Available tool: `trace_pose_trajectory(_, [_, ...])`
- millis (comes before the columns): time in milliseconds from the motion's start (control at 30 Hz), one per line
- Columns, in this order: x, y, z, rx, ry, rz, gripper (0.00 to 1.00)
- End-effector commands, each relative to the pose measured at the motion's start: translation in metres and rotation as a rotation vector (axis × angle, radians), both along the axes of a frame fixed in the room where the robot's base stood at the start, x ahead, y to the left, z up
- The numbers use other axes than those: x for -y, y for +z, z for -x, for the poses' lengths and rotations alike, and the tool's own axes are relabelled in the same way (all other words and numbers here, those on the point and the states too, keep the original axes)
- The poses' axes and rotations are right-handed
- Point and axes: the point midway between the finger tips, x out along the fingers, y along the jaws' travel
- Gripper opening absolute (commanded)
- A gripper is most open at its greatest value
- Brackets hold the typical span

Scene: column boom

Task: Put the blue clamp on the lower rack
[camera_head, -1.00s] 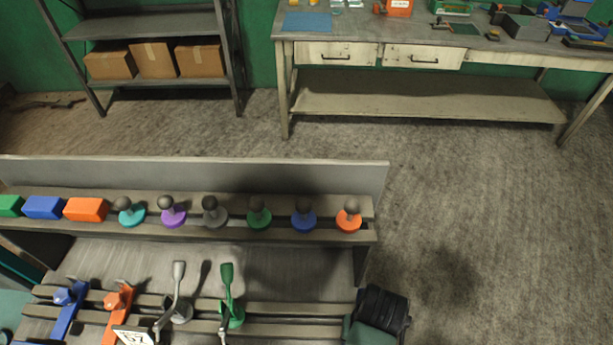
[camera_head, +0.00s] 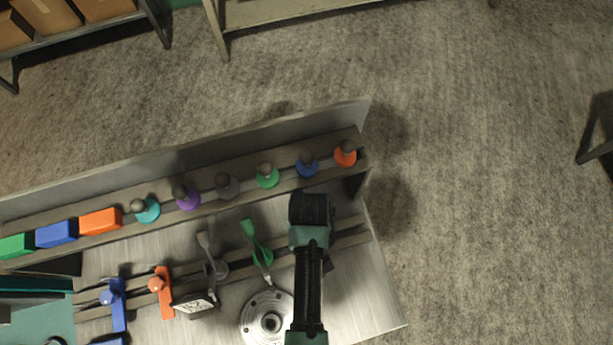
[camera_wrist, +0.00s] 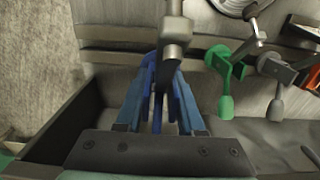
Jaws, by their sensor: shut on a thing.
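In the wrist view, my gripper (camera_wrist: 160,78) has its two blue-grey fingers closed around the blue clamp (camera_wrist: 157,112). A grey metal arm and dark tip (camera_wrist: 175,40) show above the fingers. The clamp is over or at the rails of the lower rack (camera_wrist: 115,32), beside the green clamp (camera_wrist: 226,100); whether it touches the rails I cannot tell. In the head view, my own arm covers the gripper and the held clamp. The lower rack (camera_head: 347,240) there holds a green clamp (camera_head: 257,245) and a grey clamp (camera_head: 208,255), left of my arm.
An orange bar clamp (camera_head: 161,290) and a blue bar clamp (camera_head: 118,305) sit further left on the rails. The upper rack (camera_head: 225,203) holds coloured blocks and round-based knobs. A round metal flange (camera_head: 268,320) lies in front. Open floor is at the right.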

Motion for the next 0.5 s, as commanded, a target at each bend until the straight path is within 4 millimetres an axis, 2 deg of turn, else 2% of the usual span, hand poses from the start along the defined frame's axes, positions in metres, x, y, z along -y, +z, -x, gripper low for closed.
trace_pose_trajectory(33, [-0.003,-0.003,-0.006,0.018,0.006,-0.004,0.00])
trace_pose_trajectory(500, [-0.001,-0.053,-0.003,0.010,0.002,-0.002,0.00])
